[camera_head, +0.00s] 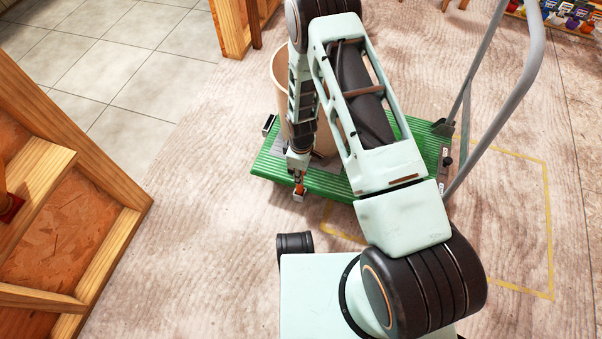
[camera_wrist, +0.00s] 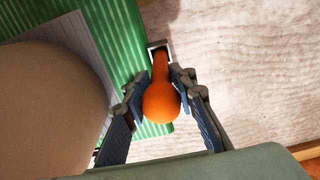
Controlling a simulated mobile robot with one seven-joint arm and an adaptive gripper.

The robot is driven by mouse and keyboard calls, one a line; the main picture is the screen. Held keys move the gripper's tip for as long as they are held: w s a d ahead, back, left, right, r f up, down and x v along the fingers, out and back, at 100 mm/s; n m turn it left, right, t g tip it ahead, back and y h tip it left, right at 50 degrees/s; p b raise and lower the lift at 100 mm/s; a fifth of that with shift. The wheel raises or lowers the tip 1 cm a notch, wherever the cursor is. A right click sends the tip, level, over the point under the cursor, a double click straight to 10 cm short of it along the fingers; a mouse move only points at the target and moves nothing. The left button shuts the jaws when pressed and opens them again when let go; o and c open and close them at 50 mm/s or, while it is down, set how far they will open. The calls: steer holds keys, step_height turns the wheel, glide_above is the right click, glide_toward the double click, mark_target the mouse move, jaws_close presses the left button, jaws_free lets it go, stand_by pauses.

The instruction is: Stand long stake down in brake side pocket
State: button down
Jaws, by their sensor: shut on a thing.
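The long stake is orange with a round knob on top (camera_wrist: 162,101). My gripper (camera_head: 298,174) is shut on it just below the knob; in the wrist view the two fingers (camera_wrist: 161,92) flank it. The stake's shaft points away from the wrist camera, toward a small square metal pocket (camera_wrist: 151,44) at the corner of the green cart deck. The same pocket shows in the head view (camera_head: 299,196), directly below my gripper. The shaft's far end overlaps the pocket's opening; I cannot tell how deep it sits. Another pocket (camera_head: 268,123) is on the deck's far left corner.
A large tan drum (camera_head: 280,72) stands on the green cart (camera_head: 330,183), close to my gripper. The cart's grey push handle (camera_head: 524,85) rises at right. Wooden shelving (camera_head: 110,235) stands at left. Floor in front of the cart is clear.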

stand_by(0.3)
steer(key=c, duration=1.5)
jaws_free()
steer(key=shift+f, duration=0.1)
step_height(320, 180, up, 12)
steer(key=shift+r, duration=0.1)
